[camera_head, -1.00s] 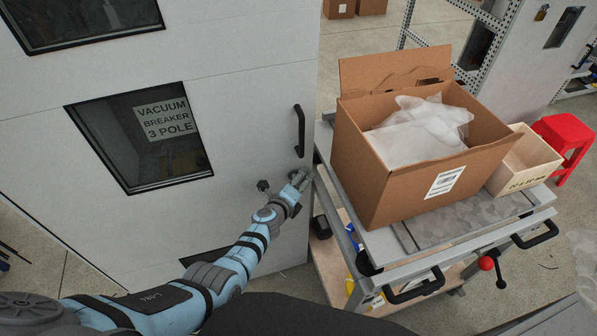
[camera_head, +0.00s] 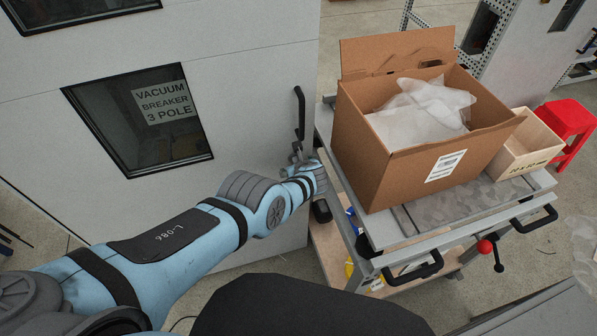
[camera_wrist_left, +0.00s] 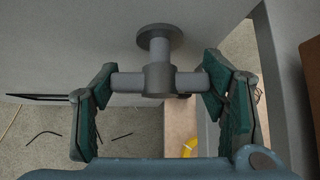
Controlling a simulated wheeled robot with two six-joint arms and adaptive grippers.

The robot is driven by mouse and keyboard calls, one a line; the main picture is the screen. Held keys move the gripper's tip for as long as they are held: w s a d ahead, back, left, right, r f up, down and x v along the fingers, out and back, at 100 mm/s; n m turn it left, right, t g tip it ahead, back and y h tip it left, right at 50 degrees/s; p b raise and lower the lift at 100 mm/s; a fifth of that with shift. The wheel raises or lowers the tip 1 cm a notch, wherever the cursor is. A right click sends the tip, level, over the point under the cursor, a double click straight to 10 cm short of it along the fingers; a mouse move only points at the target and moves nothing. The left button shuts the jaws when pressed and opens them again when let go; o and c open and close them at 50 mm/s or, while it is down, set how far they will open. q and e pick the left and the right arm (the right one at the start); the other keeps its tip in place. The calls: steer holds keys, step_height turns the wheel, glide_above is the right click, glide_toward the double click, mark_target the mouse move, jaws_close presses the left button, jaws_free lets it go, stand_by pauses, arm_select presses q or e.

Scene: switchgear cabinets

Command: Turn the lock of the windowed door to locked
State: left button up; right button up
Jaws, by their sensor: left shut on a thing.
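The windowed door (camera_head: 245,110) is a light grey panel with a dark window (camera_head: 130,140) labelled "VACUUM BREAKER 3 POLE" and a black bar handle (camera_head: 299,115) near its right edge. In the left wrist view the lock is a grey T-shaped knob (camera_wrist_left: 157,80) on a round base against the door. Its crossbar lies level in that view. My left gripper (camera_head: 295,165) is just below the handle. In the wrist view its green fingers (camera_wrist_left: 158,90) are shut on the two ends of the crossbar. In the head view my arm mostly hides the lock.
A metal trolley (camera_head: 420,270) stands close to the right of the door, near my left wrist. It carries an open cardboard box (camera_head: 400,165) with plastic wrap and a wooden crate (camera_head: 527,155). A red stool (camera_head: 568,125) is behind.

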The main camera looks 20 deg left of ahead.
arm_select(q)
steer(key=shift+w+r+m+y+b, duration=0.1)
steer(key=shift+m+y+b, duration=0.2)
steer(key=shift+y+b, duration=0.3)
steer(key=o, duration=1.2)
steer(key=shift+c, duration=0.2)
